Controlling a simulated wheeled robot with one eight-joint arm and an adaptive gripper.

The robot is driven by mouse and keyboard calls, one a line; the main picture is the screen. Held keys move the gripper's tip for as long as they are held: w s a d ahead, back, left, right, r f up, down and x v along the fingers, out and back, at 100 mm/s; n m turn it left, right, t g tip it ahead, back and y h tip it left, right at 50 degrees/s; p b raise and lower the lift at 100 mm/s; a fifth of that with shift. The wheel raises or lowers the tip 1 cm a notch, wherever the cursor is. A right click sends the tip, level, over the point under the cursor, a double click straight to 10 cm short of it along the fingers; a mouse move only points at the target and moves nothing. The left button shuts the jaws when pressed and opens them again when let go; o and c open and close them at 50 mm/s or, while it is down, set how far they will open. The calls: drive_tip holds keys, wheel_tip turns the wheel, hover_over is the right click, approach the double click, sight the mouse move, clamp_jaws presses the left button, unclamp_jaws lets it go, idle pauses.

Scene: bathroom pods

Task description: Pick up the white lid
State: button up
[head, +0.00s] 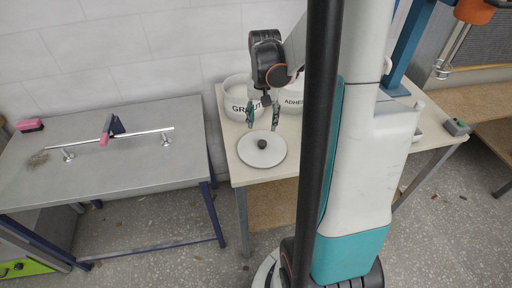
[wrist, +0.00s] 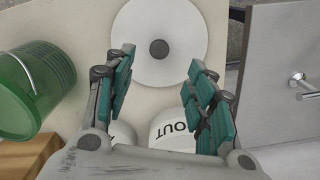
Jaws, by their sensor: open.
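The white lid (head: 262,150) is a flat round disc with a dark knob in its middle. It lies near the front left corner of the light table (head: 238,178). In the wrist view the lid (wrist: 182,32) shows at the top centre, its upper edge cut off. My gripper (head: 263,115) is open and empty, above the table on the tubs' side of the lid. In the wrist view my gripper (wrist: 160,75) has its two green-padded fingers spread, with the lid's knob seen beyond and between them.
A white tub marked GROUT (head: 236,104) and a white tub marked ADHES (head: 292,99) stand behind the lid. A green bucket (wrist: 32,88) shows at left in the wrist view. A grey table (head: 130,178) with a metal bar (head: 120,138) stands left, across a gap.

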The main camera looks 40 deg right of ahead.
drive_tip(key=b, duration=0.2)
hover_over(262, 143)
wheel_tip(262, 143, down, 6)
drive_tip(key=shift+s+a+f, duration=0.1)
drive_tip(key=shift+f, duration=0.05)
drive_tip(key=f+b, duration=0.2)
drive_tip(key=f, duration=0.3)
drive_tip(key=shift+d, duration=0.2)
drive_tip(key=shift+c, duration=0.5)
drive_tip(key=c, duration=1.1)
